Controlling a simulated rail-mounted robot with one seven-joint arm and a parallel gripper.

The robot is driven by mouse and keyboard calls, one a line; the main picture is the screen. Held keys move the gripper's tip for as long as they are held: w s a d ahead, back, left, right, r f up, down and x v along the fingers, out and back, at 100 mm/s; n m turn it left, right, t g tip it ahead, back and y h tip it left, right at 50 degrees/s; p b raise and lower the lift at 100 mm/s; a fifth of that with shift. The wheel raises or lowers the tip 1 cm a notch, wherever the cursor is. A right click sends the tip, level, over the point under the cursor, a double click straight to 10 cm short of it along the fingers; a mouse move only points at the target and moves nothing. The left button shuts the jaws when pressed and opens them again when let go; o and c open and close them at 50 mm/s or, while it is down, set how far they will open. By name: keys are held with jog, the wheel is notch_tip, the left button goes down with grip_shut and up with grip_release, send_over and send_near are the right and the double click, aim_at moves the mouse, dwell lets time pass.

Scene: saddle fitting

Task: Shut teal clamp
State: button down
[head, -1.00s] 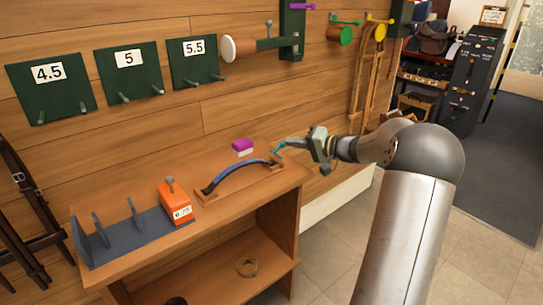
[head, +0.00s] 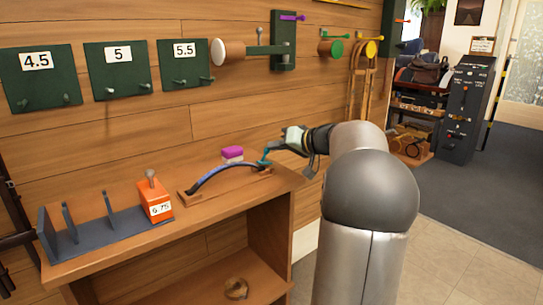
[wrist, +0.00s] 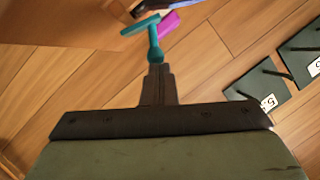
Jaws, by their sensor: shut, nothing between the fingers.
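The teal clamp (head: 264,159) is at the right end of the curved blue bar (head: 222,175) on the bench (head: 215,207). In the wrist view the clamp (wrist: 151,36) shows as a T shape, with a long bar and a stem toward me. My gripper (head: 273,149) is shut and empty, its tip right at the clamp's near end. In the wrist view my fingertips (wrist: 157,70) meet the round end of the teal stem; I cannot tell whether they touch it. Whether the clamp is open or shut is unclear.
An orange block marked 6.75 (head: 155,202) and a grey slotted rack (head: 100,232) stand to the left. Green numbered plates with pegs (head: 117,70) hang on the wooden wall behind.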

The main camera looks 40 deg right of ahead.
jog(key=shift+a+f+n+b, duration=0.2)
jog(key=shift+a+n+b, duration=0.1)
jog(key=shift+b, duration=0.45)
jog(key=shift+r, duration=0.15)
jog(key=shift+w+r+p, duration=0.1)
jog(key=shift+p, duration=0.2)
jog(key=shift+r, duration=0.6)
jog(key=shift+d+r, duration=0.1)
